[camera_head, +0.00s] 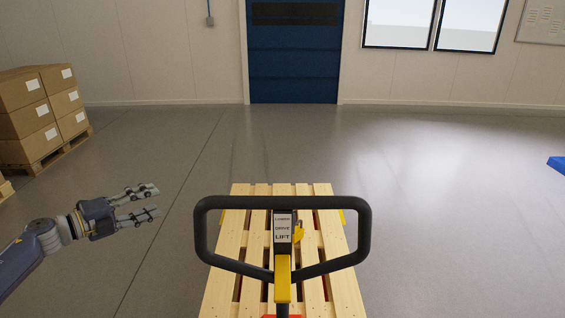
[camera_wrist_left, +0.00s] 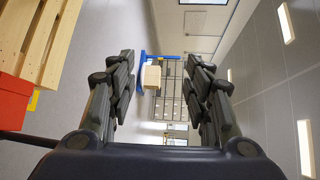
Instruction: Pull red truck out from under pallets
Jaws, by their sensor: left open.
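The pallet truck's black loop handle (camera_head: 363,238) stands upright in front of me in the head view, with a yellow stem (camera_head: 283,280) and a label plate reading LIFT. A little of the red truck body (camera_head: 283,316) shows at the bottom edge; a red part (camera_wrist_left: 12,100) also shows at the left of the left wrist view. The wooden pallet (camera_head: 345,290) lies behind and below the handle, over the truck. My left gripper (camera_head: 147,204) is open and empty, left of the handle and apart from it. My right gripper is not in view.
Stacked cardboard boxes (camera_head: 28,118) stand on a pallet at the far left. A blue door (camera_head: 294,65) is in the back wall. A blue object (camera_head: 557,164) shows at the right edge. The grey floor around the truck is clear.

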